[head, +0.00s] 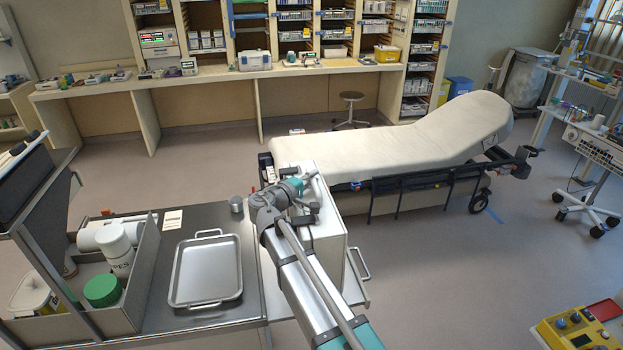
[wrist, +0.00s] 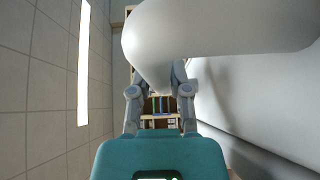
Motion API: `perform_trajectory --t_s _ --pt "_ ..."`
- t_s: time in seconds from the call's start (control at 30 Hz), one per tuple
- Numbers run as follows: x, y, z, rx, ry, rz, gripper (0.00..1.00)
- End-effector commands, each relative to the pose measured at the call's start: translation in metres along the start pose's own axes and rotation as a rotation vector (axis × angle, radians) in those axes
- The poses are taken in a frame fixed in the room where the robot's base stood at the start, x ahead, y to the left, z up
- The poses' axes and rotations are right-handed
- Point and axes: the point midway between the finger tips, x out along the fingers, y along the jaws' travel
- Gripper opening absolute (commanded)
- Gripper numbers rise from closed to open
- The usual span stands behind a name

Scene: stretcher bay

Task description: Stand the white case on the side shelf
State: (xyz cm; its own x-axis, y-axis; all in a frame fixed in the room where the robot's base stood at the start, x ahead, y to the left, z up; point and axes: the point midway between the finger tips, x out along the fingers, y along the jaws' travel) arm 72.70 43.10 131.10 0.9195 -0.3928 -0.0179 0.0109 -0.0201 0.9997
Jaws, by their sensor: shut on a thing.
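The white case (head: 331,228) is upright at the right end of the steel cart, over the side shelf (head: 353,291). My arm hides much of its near side and base, so I cannot tell whether it touches the shelf. My gripper (head: 303,187) is at the top of the case, shut on its handle. In the wrist view, my gripper's fingers (wrist: 160,88) close at the pale rounded handle (wrist: 225,30), and the case's smooth white side (wrist: 250,100) fills the right.
A steel tray (head: 207,272), a small metal cup (head: 236,204) and a divided bin (head: 140,290) with bottles occupy the cart top. A padded stretcher (head: 390,147) stands just behind the case. Open floor lies to the right.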

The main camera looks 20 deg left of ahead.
Motion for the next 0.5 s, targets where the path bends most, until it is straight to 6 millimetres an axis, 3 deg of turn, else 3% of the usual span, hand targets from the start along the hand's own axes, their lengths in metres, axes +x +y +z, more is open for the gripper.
perform_trajectory --t_s 0.5 --pt "0.000 -0.028 0.000 -0.002 0.001 0.005 0.00"
